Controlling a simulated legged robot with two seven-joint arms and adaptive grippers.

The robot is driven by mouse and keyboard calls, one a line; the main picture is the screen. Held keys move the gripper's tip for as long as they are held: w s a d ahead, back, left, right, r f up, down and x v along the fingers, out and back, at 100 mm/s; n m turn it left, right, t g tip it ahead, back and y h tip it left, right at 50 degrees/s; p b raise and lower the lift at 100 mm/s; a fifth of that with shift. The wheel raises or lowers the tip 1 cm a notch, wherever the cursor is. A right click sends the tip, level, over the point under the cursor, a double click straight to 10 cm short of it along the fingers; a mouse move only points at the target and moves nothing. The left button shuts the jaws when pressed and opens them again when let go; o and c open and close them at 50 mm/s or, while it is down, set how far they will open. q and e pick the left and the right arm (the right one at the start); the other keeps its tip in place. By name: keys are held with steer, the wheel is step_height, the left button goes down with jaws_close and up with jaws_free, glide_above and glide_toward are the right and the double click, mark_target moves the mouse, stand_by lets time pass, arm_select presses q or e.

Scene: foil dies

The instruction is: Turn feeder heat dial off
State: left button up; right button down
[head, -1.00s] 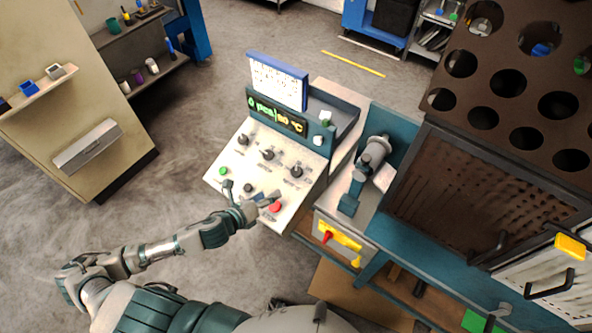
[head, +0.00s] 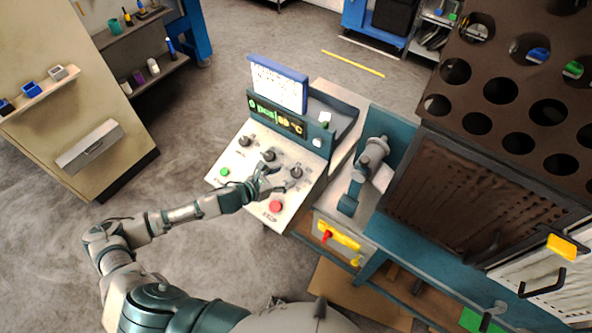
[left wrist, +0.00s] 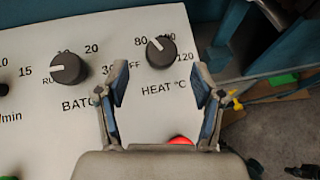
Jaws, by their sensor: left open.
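The heat dial is a black round knob (left wrist: 161,50) above the "HEAT °C" label in the left wrist view. Its white mark points up and left, toward 80. In the head view the dial (head: 296,172) is the right knob on the sloped white panel (head: 240,197). My left gripper (head: 272,180) is over the panel, just left of the dial. In the left wrist view its fingers (left wrist: 160,85) are spread, empty and short of the dial, which appears ahead between them. My right gripper is not in view.
The batch dial (left wrist: 69,68) is left of the heat dial. A red button (head: 275,206) and a green button (head: 224,171) are on the panel. A lit display (head: 277,117) stands above. A grey and teal device (head: 368,165) stands right of the panel.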

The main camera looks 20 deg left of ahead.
mark_target(295, 173)
arm_select(q)
steer(key=x, duration=0.6)
steer(key=shift+w+d+f, duration=0.1)
steer(key=shift+w+d, duration=0.1)
steer(key=shift+d, duration=0.05)
steer(key=c, duration=1.2)
